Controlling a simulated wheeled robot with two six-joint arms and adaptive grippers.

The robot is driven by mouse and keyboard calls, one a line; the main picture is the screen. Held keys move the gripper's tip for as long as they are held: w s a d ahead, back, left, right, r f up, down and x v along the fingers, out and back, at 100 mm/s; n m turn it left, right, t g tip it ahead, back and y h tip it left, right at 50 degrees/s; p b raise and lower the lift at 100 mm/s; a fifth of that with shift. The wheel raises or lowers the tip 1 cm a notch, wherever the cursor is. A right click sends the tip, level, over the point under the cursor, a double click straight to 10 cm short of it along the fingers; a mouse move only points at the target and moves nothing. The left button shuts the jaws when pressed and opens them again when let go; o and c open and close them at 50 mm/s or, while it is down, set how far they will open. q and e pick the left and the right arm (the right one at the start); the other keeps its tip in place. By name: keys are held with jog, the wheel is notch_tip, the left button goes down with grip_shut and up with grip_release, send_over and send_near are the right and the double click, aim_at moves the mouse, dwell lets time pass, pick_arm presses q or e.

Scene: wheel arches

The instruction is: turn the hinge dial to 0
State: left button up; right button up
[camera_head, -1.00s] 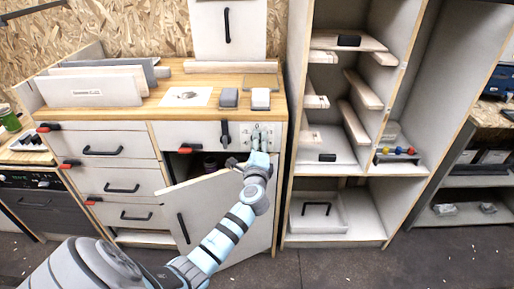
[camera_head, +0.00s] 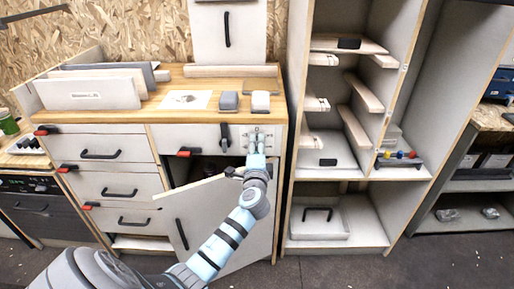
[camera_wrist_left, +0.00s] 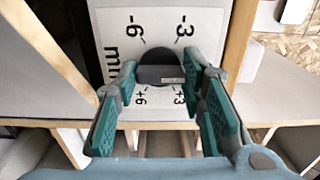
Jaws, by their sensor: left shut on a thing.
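The hinge dial (camera_wrist_left: 160,75) is a round black knob with a raised grip bar, set on a white scale plate (camera_wrist_left: 112,30) marked -6, -3, +3 and +6. In the left wrist view the bar lies level across the picture. My left gripper (camera_wrist_left: 162,76) is shut on the dial, with a green-padded finger at each end of the bar. In the head view my left gripper (camera_head: 257,143) reaches the plate (camera_head: 267,131) at the cabinet's upper right and hides most of the dial. The 0 mark cannot be made out. My right gripper is not in view.
A black handle (camera_head: 224,136) is just left of the plate. Drawers (camera_head: 110,147) fill the left side, and a tall open shelf unit (camera_head: 297,180) stands close on the right.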

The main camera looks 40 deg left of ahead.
pick_arm(q)
jog(key=o, duration=1.1)
jog(key=shift+o, duration=0.2)
jog(key=v, duration=1.2)
